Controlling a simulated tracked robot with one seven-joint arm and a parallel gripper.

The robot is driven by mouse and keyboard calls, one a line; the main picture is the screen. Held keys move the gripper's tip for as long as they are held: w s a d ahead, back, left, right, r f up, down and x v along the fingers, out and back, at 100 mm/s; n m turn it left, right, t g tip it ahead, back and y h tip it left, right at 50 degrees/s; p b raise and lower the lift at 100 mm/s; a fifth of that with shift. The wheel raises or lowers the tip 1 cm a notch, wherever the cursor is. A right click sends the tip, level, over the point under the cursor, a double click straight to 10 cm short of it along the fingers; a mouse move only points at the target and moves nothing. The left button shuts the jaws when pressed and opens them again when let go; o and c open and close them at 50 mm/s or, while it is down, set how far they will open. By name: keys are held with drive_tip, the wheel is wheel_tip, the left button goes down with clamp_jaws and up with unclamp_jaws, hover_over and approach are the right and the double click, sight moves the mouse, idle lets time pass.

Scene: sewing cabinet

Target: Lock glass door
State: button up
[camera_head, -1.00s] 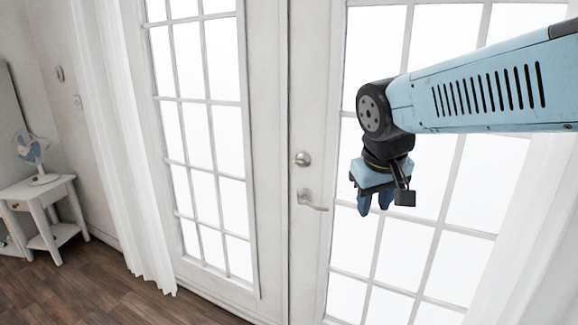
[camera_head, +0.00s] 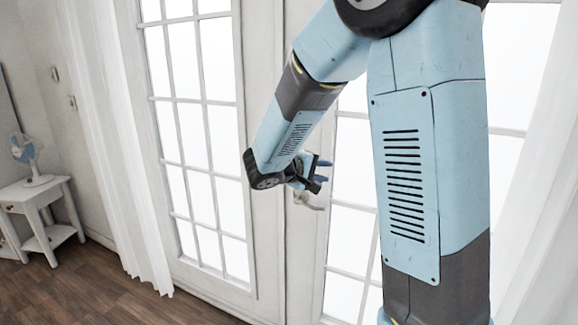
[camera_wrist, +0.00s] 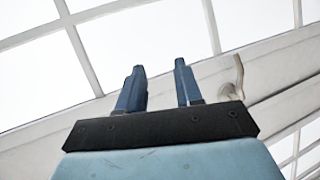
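The white glass door (camera_head: 331,250) fills the middle right of the head view, with panes in a white frame. Its lever handle (camera_head: 309,201) shows just below my gripper (camera_head: 327,171). The round lock knob above the lever is hidden behind my arm in the head view. In the wrist view, my gripper's (camera_wrist: 158,66) two blue fingers stand apart with nothing between them. The lever handle (camera_wrist: 236,78) shows to the right of the fingers there, apart from them. I cannot tell whether the lock is turned.
A second glass-paned door (camera_head: 246,270) stands left. White curtains (camera_head: 128,200) hang at the left and right. A small white table (camera_head: 38,195) with a fan (camera_head: 27,155) stands far left. The wooden floor (camera_head: 120,305) at lower left is clear.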

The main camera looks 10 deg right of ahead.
drive_tip(key=w+a+f+n+t+y, duration=0.1)
drive_tip(key=w+a+f+n+t, duration=0.5)
drive_tip(key=w+a, duration=0.55)
drive_tip(key=w+d+m+t, duration=0.1)
drive_tip(key=w+d, duration=0.7)
drive_tip(key=w, duration=0.1)
drive_tip(key=shift+w+d, duration=0.25)
drive_tip(key=shift+d, duration=0.1)
